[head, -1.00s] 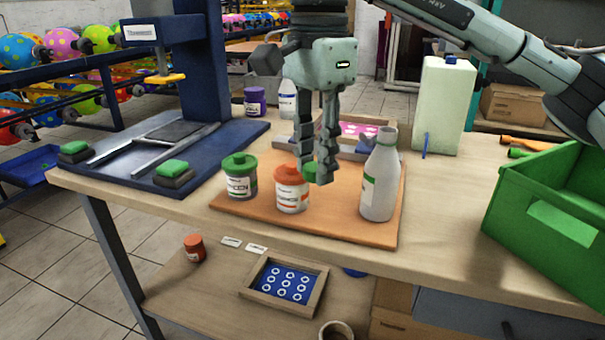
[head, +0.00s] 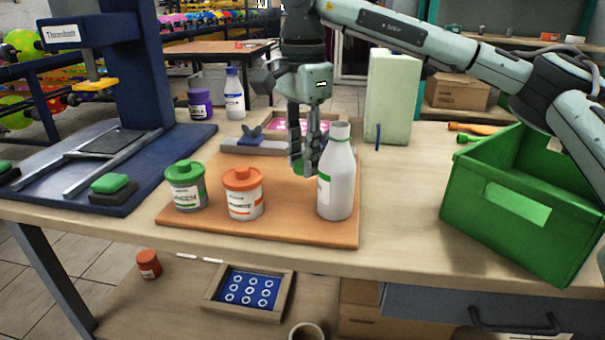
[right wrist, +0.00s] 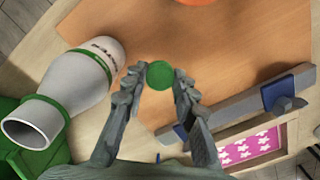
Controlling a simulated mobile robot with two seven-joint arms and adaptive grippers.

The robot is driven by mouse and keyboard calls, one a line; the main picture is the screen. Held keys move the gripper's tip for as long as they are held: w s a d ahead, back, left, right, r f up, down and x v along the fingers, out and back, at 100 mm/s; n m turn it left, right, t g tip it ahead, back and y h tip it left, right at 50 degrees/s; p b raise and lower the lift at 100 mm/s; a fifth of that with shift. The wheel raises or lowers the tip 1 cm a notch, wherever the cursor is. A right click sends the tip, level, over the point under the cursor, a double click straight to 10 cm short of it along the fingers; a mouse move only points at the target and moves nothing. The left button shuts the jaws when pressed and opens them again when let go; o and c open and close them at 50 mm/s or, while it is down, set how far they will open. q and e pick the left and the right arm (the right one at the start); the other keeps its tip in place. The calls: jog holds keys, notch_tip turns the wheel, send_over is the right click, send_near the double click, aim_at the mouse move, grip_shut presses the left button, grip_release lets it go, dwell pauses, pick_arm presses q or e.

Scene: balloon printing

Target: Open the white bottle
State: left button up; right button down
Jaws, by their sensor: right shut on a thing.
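The white bottle (head: 337,185) stands upright on the front right of the orange-brown board. Its open mouth (right wrist: 27,131) shows in the right wrist view, with no cap on it. My right gripper (head: 303,165) is low over the board, just left of and behind the bottle. It is shut on a small round green cap (right wrist: 160,75), held between the fingertips. In the head view the cap (head: 302,168) is partly hidden by the fingers. I cannot tell whether it touches the board. My left gripper is not in view.
A green-lidded jar (head: 186,186) and an orange-lidded jar (head: 243,193) stand left on the board (head: 270,228). Behind are a grey clamp fixture (head: 255,147) and a pale container (head: 391,98). A green crate (head: 520,205) is at right, a blue press (head: 140,70) at left.

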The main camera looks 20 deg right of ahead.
aim_at(303, 163)
notch_tip(303, 163, down, 4)
jog(key=shift+r, duration=0.2)
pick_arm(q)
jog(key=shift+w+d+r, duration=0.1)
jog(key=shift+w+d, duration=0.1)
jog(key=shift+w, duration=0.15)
pick_arm(e)
jog(key=shift+f, duration=0.1)
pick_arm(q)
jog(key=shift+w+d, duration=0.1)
pick_arm(e)
jog(key=shift+f, duration=0.1)
jog(key=c, duration=1.2)
grip_release()
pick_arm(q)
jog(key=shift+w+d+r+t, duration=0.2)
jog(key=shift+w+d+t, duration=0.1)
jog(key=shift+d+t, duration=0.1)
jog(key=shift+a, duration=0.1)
